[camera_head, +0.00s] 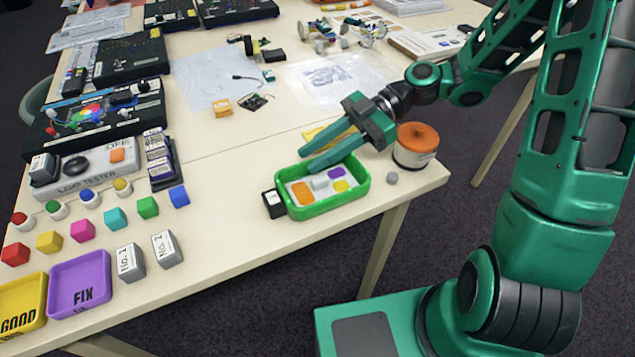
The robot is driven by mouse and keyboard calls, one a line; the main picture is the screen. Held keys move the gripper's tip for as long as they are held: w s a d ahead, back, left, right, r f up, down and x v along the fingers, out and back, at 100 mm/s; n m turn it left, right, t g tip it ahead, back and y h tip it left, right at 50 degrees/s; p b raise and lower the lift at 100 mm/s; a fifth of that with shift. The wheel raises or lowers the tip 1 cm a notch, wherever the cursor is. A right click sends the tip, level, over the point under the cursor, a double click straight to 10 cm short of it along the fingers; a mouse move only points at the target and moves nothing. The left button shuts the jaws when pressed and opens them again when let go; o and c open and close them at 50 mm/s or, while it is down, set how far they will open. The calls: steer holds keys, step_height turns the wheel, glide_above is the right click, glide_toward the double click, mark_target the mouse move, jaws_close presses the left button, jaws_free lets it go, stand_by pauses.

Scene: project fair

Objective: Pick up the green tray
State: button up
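The green tray (326,205) stands on the table near its front right edge. It has a bright green rim and holds several small coloured pieces, among them orange, purple and yellow ones. My gripper (307,162) is above the tray's far rim, its two green fingers pointing left and slightly down. The fingers look spread apart with nothing between them. They cover part of the tray's far side. I cannot tell whether they touch the rim.
A purple tray (80,284) and coloured blocks are at left. The table between is clear.

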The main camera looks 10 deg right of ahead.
steer(key=shift+x, duration=0.8)
steer(key=shift+c, duration=0.7)
jaws_close()
